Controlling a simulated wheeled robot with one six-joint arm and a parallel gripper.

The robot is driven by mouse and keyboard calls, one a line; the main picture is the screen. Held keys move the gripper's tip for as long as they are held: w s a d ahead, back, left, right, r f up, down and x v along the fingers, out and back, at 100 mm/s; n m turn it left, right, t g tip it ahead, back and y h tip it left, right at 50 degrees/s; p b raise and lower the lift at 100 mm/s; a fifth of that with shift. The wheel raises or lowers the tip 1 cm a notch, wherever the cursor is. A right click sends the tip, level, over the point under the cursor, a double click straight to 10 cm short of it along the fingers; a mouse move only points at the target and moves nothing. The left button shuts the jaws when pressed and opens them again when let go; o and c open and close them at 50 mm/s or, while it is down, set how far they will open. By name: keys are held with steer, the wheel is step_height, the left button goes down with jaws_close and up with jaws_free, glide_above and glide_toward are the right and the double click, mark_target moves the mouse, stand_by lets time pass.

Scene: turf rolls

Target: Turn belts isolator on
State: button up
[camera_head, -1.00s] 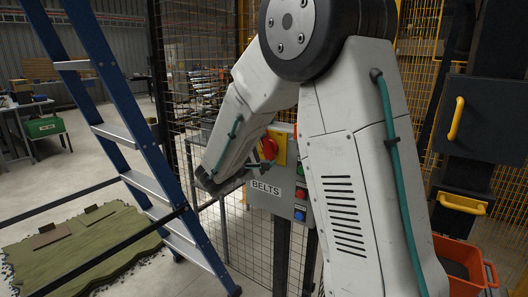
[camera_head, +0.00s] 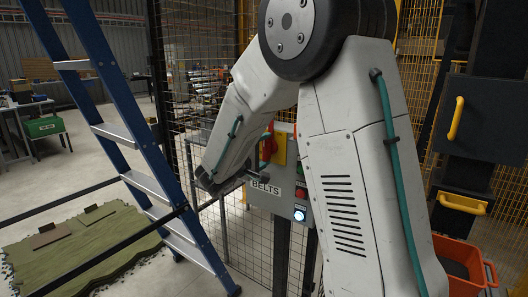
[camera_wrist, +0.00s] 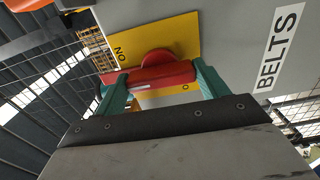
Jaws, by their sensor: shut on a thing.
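The BELTS isolator is a red rotary handle (camera_wrist: 162,74) on a yellow plate (camera_wrist: 168,37), on the front of a grey box (camera_head: 283,207) labelled BELTS (camera_head: 264,188). My gripper (camera_wrist: 157,80) has its teal fingers on both ends of the red handle, shut on it. In the wrist view, the ON mark (camera_wrist: 120,53) lies just beyond the handle's left end. In the head view, my arm hides part of the handle (camera_head: 270,129) and box. The lower round lamp (camera_head: 299,215) on the box glows bluish white.
A red button (camera_head: 301,194) sits above the lamp. An orange crate (camera_head: 463,262) is at lower right.

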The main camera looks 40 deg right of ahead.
steer(key=o, duration=1)
steer(key=v, duration=0.7)
steer(key=shift+s+a, duration=0.1)
steer(key=shift+a, duration=0.3)
